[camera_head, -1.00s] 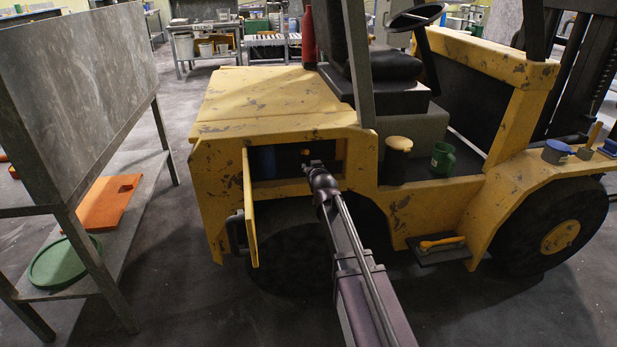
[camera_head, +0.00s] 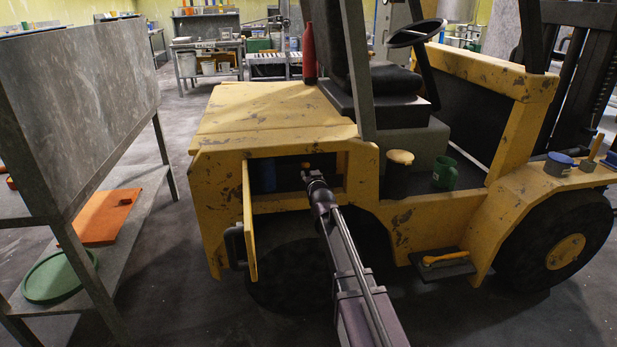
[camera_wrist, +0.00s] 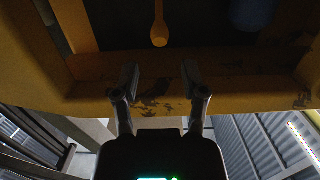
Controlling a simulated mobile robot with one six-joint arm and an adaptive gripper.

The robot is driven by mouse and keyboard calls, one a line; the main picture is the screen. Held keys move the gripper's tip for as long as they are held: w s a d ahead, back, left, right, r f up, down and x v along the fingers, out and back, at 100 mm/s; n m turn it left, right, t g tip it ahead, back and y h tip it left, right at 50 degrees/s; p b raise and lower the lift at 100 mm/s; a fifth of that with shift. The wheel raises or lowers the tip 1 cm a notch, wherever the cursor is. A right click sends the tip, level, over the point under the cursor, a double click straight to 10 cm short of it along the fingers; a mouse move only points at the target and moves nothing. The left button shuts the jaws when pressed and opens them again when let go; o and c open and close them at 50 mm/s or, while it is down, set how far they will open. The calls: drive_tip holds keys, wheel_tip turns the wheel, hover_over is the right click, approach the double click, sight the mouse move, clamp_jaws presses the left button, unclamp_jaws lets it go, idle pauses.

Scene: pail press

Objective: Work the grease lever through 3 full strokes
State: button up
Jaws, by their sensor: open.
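The grease lever appears to be the orange rod with a rounded end (camera_wrist: 159,32) in the dark compartment of the yellow forklift. In the head view, only a small orange end (camera_head: 306,165) shows inside the opening. My gripper (camera_wrist: 160,73) is open and empty at the compartment's mouth. In the wrist view its two fingers stand apart below the lever's end, one to each side of its line, not touching it. The head view shows my gripper (camera_head: 313,177) from behind, just in front of the opening. The lever's base is hidden.
The yellow compartment door (camera_head: 249,222) stands open left of my arm. A blue object (camera_head: 266,177) sits inside the compartment. The opening's yellow rim (camera_wrist: 230,92) lies close to my fingers.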

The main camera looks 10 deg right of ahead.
sight(307, 167)
drive_tip(key=w, duration=0.7)
drive_tip(key=shift+f+b, duration=0.35)
drive_tip(key=shift+w, duration=0.1)
drive_tip(key=shift+c, duration=0.6)
drive_tip(key=c, duration=0.6)
